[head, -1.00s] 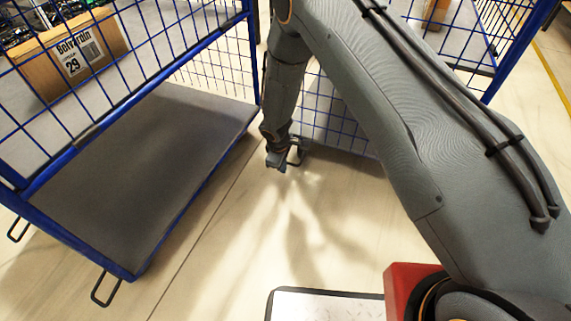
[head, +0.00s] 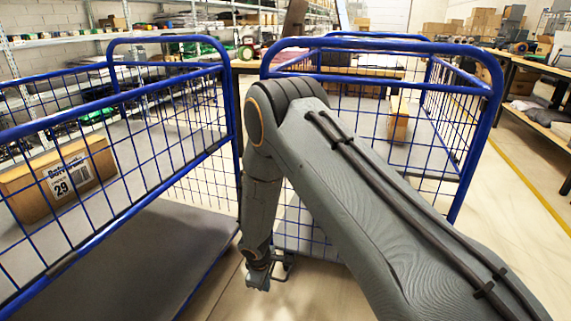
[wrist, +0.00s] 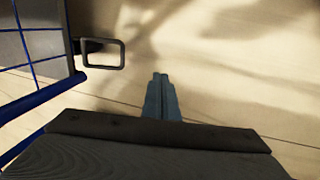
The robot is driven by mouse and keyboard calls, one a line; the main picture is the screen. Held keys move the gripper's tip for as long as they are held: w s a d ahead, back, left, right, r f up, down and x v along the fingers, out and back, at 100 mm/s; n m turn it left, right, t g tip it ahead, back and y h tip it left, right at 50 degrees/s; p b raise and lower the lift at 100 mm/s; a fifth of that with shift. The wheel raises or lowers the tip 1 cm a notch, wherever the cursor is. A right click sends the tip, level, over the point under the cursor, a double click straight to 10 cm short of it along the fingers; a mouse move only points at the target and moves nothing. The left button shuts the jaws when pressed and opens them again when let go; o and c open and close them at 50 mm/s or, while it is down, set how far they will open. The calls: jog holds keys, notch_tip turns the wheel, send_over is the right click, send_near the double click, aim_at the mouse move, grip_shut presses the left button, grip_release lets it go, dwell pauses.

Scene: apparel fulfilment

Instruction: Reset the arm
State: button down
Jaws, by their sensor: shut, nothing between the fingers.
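My gripper (head: 258,282) hangs low at the end of my grey arm, pointing down over the pale floor between the two blue carts. In the wrist view my gripper (wrist: 161,82) shows its two fingers pressed together with nothing between them. It is above bare floor. A dark metal loop of a cart (wrist: 104,54) stands to the left of the fingers in that view, apart from them.
Another blue cart (head: 385,47) behind my arm holds a brown box (head: 398,120). Shelving and a table (head: 545,70) stand farther back. Floor is open at right.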

jog(key=s+r+m, duration=0.2)
jog(key=s+r, duration=0.2)
jog(key=r, duration=0.7)
jog(key=s+r+m, duration=0.2)
jog(key=s+r, duration=0.3)
jog(key=r, duration=0.6)
jog(key=s+d+r+m+g+y, duration=0.15)
jog(key=s+d+r, duration=0.25)
jog(key=s+r, duration=0.5)
jog(key=s+d+r+m+g, duration=0.1)
jog(key=s+d+r+m, duration=0.35)
jog(key=s, duration=0.75)
jog(key=d+r+m+p, duration=0.2)
jog(key=d+r+p, duration=0.7)
jog(key=r+p, duration=0.5)
jog(key=d+r+m+p, duration=0.2)
jog(key=d+r+p, duration=0.8)
jog(key=r+p, duration=0.4)
jog(key=shift+s+d+m+h+p, duration=0.2)
jog(key=shift+m+h+p, duration=0.25)
jog(key=shift+p, duration=0.35)
